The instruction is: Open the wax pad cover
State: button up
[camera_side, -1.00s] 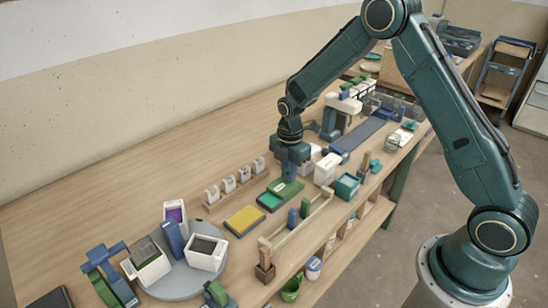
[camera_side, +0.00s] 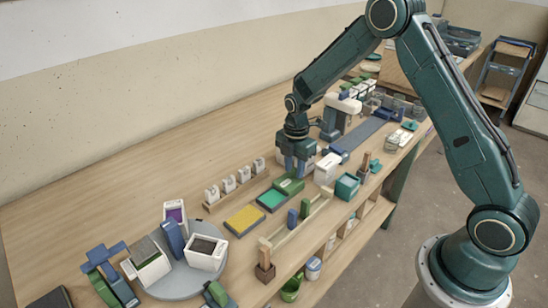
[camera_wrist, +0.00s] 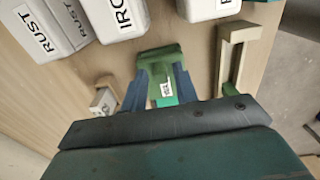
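The wax pad is a low tray on the bench with a teal-green pad (camera_side: 271,200), bare at its near-left part. Its green cover (camera_side: 290,185) sits over the far-right part, and it also shows in the wrist view (camera_wrist: 160,62) with a small white label between my fingers. My gripper (camera_side: 292,171) is down at the cover, its blue fingers (camera_wrist: 160,92) on either side of the cover's raised part. It looks shut on the cover; the exact finger contact is partly hidden.
A yellow pad (camera_side: 244,220) lies to the left of the wax pad. A rack of small white-labelled pieces (camera_side: 229,185) stands behind. A wooden rail (camera_side: 301,217) runs in front.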

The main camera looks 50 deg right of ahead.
aim_at(294, 169)
dwell(0.3)
jog(key=shift+r, duration=3.4)
jog(key=shift+r, duration=0.1)
jog(key=shift+s+a+r, duration=0.1)
jog(key=shift+s+r, duration=0.1)
jog(key=shift+r, duration=0.4)
jog(key=s+a+r+m+t, duration=0.3)
jog(key=s+r+m, duration=0.6)
jog(key=s+r, duration=0.55)
jog(key=s+a+r+m+t, duration=0.1)
jog(key=s+r+m, duration=0.1)
jog(key=s+m, duration=0.2)
jog(key=s+a+r+m+t, duration=0.1)
jog(key=s+m, duration=0.4)
jog(key=s, duration=0.5)
jog(key=shift+s+a+r+t, duration=0.15)
jog(key=shift+a+r+t, duration=0.15)
jog(key=shift+r, duration=0.2)
